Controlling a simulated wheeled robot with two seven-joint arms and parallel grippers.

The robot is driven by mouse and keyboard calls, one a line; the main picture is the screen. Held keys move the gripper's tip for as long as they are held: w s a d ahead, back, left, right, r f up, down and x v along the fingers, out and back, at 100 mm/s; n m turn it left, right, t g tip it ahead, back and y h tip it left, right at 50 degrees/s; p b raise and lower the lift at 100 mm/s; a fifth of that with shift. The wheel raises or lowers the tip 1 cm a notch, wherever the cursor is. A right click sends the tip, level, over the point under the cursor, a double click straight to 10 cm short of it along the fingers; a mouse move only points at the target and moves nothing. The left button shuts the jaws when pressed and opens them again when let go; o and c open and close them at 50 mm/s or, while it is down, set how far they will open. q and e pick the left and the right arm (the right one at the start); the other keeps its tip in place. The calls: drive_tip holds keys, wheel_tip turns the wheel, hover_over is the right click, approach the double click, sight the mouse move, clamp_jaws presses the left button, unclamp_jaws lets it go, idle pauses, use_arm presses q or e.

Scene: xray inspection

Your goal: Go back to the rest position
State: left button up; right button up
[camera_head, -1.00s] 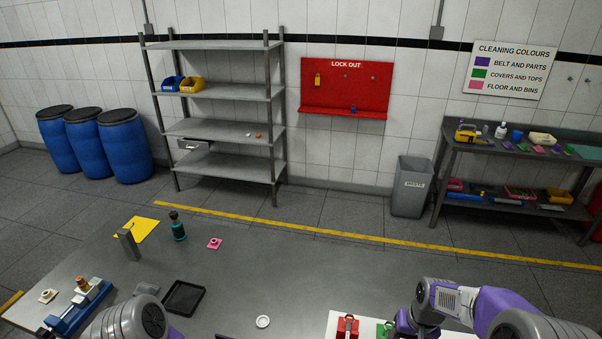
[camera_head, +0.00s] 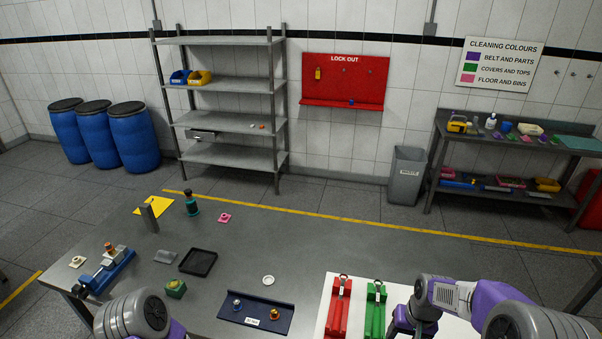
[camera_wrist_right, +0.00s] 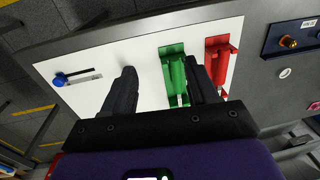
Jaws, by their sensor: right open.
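My right gripper (camera_wrist_right: 165,92) is open in the right wrist view, its two dark fingers spread and nothing between them that I can see held. Beyond the fingers lie a green fixture (camera_wrist_right: 173,75) and a red fixture (camera_wrist_right: 217,62) on a white board (camera_wrist_right: 70,92). The right finger overlaps the green fixture in the picture; I cannot tell any contact. In the head view my right arm (camera_head: 440,298) is at the lower right, beside the green fixture (camera_head: 375,312) and red fixture (camera_head: 339,308). My left arm (camera_head: 135,315) shows at the lower left; its gripper is out of frame.
The grey table holds a dark blue tray (camera_head: 240,318), black tray (camera_head: 198,262), white ring (camera_head: 268,280), green block (camera_head: 175,289), blue fixture (camera_head: 105,275), grey post (camera_head: 149,217) and teal bottle (camera_head: 192,204). A waste bin (camera_head: 406,178) stands behind. The table's right back area is clear.

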drive_tip(key=a+f+b, duration=0.3)
drive_tip(key=a+f, duration=0.1)
drive_tip(key=f, duration=0.9)
use_arm(q)
wheel_tip(320, 180, down, 13)
drive_tip(key=w+b, duration=0.1)
drive_tip(key=b, duration=0.7)
drive_tip(key=shift+w+r+b, duration=0.15)
drive_tip(key=shift+b, duration=0.25)
use_arm(e)
drive_tip(key=s+a+f+y, duration=0.1)
drive_tip(key=s+a+f, duration=0.5)
drive_tip(key=f, duration=0.4)
drive_tip(key=s+a+f+y, duration=0.2)
drive_tip(key=s+a+f, duration=0.4)
drive_tip(key=s+f, duration=0.2)
drive_tip(key=shift+s+a+f, duration=0.15)
drive_tip(key=shift+f, duration=0.8)
drive_tip(key=shift+c, duration=1.2)
use_arm(q)
drive_tip(key=shift+a, duration=0.1)
use_arm(e)
drive_tip(key=shift+a, duration=0.15)
drive_tip(key=shift+c, duration=0.3)
